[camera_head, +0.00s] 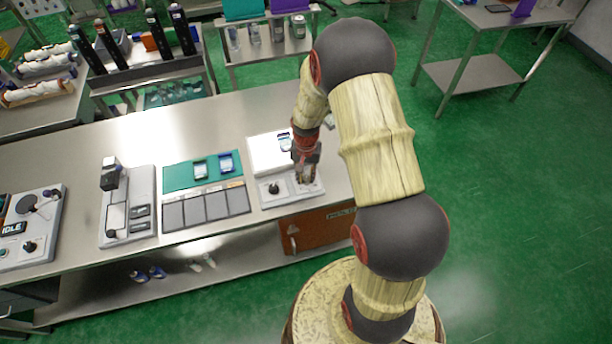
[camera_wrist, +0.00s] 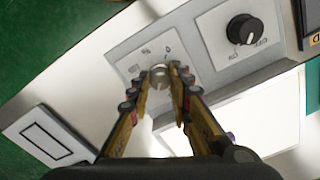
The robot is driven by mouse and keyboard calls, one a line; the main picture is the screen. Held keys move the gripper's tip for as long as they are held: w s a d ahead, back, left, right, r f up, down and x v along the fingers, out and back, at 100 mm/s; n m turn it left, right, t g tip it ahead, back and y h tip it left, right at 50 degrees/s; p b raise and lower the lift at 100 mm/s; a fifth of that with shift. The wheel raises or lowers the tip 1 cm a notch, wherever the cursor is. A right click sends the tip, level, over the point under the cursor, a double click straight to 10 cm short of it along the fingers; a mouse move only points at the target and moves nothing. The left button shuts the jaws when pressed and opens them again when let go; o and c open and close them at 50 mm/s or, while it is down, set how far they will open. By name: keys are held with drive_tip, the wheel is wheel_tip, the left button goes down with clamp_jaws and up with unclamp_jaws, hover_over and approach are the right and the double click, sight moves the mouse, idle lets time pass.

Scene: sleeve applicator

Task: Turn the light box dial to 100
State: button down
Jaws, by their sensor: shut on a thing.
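The light box (camera_head: 262,150) is a white lit plate with a grey control strip in front, on the steel bench. The strip carries a black dial (camera_head: 273,187) on the left, also in the wrist view (camera_wrist: 243,29). A second, silver-grey dial (camera_wrist: 160,75) sits on a white label plate with small markings, too small to read. My gripper (camera_head: 306,175) points down over the right end of the strip. In the wrist view my gripper (camera_wrist: 161,92) has its fingertips shut on the silver-grey dial, one on each side. The fingers hide part of it.
A small blue-labelled item (camera_head: 286,140) lies on the light box plate. A green mat (camera_head: 180,177) with grey pads lies to its left. A white device (camera_head: 140,185) stands further left. Below the bench is a brown cabinet (camera_head: 310,229).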

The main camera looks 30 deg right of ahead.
drive_tip(key=m, duration=0.5)
drive_tip(key=shift+w+m, duration=0.1)
drive_tip(key=shift+m, duration=0.2)
drive_tip(key=m, duration=0.4)
drive_tip(key=shift+r+m, duration=0.1)
drive_tip(key=shift+m, duration=0.2)
drive_tip(key=m, duration=0.8)
drive_tip(key=shift+m, duration=0.3)
drive_tip(key=c, duration=1.6)
unclamp_jaws()
